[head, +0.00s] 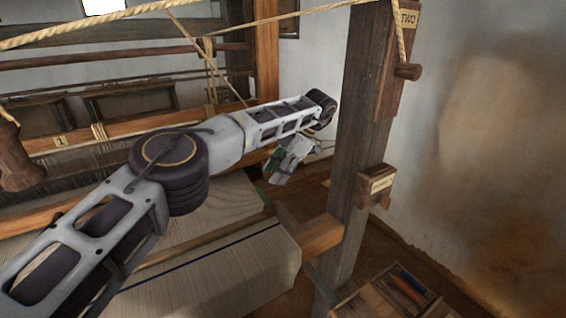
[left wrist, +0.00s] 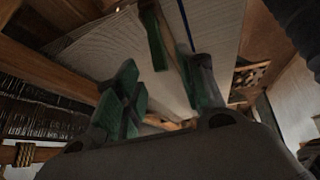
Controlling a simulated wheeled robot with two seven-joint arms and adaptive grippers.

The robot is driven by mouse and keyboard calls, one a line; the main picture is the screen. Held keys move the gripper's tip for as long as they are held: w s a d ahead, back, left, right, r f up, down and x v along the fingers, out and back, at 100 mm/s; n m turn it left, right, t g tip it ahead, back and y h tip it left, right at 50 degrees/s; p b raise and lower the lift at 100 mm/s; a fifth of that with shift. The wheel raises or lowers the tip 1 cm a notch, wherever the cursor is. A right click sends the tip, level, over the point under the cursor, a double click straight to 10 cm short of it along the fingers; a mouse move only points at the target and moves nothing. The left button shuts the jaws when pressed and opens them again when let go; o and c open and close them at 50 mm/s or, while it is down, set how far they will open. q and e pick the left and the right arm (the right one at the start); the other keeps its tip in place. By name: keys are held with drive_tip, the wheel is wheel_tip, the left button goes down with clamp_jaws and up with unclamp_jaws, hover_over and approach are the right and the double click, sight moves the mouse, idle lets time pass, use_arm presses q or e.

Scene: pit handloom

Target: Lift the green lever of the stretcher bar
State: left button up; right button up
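In the left wrist view a green piece (left wrist: 155,40), which looks like the lever, lies along a pale wooden strip, apparently the stretcher bar (left wrist: 175,55), over the cloth. In the head view the strip that seems to be this bar (head: 215,243) crosses the cloth; I cannot make out the lever there, and my left arm covers part of the cloth. My left gripper (head: 287,158) hangs above the cloth's far right side. In the left wrist view its green-padded fingers (left wrist: 165,95) are spread with nothing held between them. My right gripper is out of view.
A thick wooden post (head: 357,140) stands just right of my left gripper, with a small wooden block (head: 376,185) on it. Ropes (head: 205,60) cross above my arm. A compartment box (head: 395,292) lies at lower right. The striped cloth (head: 235,275) fills the lower middle.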

use_arm(q)
drive_tip(key=shift+v, duration=1.75)
